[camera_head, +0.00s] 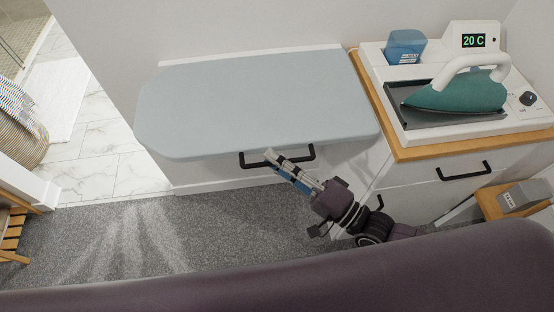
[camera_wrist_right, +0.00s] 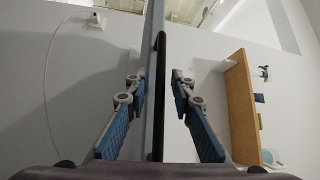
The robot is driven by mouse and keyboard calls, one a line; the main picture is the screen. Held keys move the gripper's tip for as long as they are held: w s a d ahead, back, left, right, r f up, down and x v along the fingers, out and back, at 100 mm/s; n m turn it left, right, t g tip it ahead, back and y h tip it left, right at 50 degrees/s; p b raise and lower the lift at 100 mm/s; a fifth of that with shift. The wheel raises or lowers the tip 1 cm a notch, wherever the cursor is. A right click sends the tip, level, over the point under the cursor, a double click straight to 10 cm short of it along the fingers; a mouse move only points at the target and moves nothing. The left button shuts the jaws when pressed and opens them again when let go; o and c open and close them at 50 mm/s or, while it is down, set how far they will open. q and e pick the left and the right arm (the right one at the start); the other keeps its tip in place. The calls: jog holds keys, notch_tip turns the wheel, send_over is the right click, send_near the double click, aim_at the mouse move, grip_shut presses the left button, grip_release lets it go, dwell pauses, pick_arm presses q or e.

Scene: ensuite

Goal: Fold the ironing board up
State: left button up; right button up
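The ironing board (camera_head: 260,100) is a pale blue padded board with rounded front corners, lying flat and folded out from the wall. A black bar handle (camera_head: 312,152) shows at its front edge. My right gripper (camera_head: 284,168) reaches in from the lower right to this handle and covers part of it. In the right wrist view, its blue-padded fingers (camera_wrist_right: 157,95) are apart. The board's edge (camera_wrist_right: 153,50) and the dark handle bar (camera_wrist_right: 160,70) run between them, with gaps on both sides. My left gripper is not in view.
A wooden-topped cabinet (camera_head: 470,149) stands to the right, bearing a teal iron (camera_head: 455,96) on a white station and a blue container (camera_head: 404,46). A wooden box (camera_head: 490,204) is at lower right. Grey carpet (camera_head: 130,235) is clear at front left.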

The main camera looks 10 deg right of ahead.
grip_shut()
jog(key=shift+r+p, duration=0.45)
jog(key=shift+p, duration=0.05)
jog(key=w+r+p, duration=0.3)
jog(key=r+p, duration=0.5)
jog(key=r, duration=0.2)
jog(key=w+r+m+p, duration=0.1)
jog(key=w+r+p, duration=0.2)
jog(key=r+p, duration=0.5)
jog(key=shift+r+h, duration=0.4)
jog(key=shift+r, duration=0.95)
